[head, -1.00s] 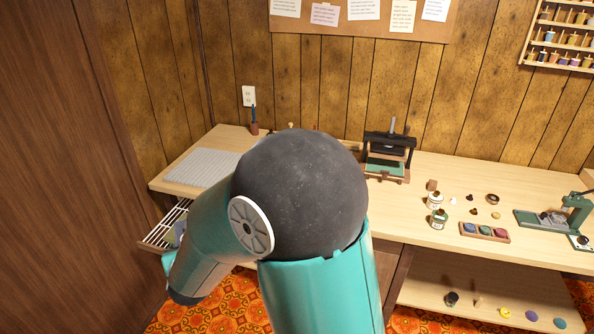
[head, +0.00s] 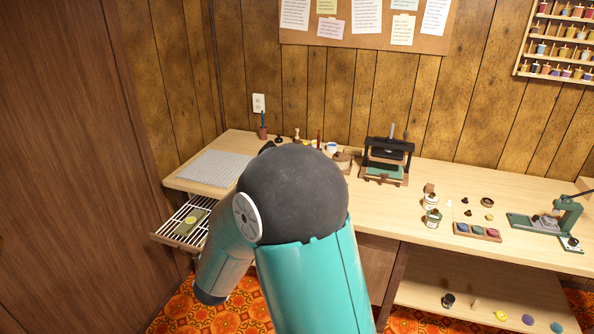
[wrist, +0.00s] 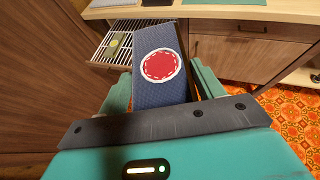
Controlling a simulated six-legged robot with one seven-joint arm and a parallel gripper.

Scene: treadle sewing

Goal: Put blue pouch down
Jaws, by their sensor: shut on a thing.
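The blue pouch (wrist: 150,97), dark blue with a round red stitched patch, stands in the middle of the wrist view. My gripper (wrist: 163,84) is shut on it, with one teal finger on each side. The pouch is held in the air in front of the bench. In the head view my own arm hides the gripper and the pouch. An open drawer with white slats (head: 167,233) sticks out under the left end of the bench, and also shows in the wrist view (wrist: 97,57). An olive pouch with a yellow patch (head: 184,228) lies in it.
The wooden bench (head: 400,228) runs along the wall. A grey ribbed mat (head: 215,168) lies at its left end, above the drawer. A small press (head: 387,160), jars and ink pads (head: 477,231) stand farther right. A wooden panel (head: 70,170) bounds the left side.

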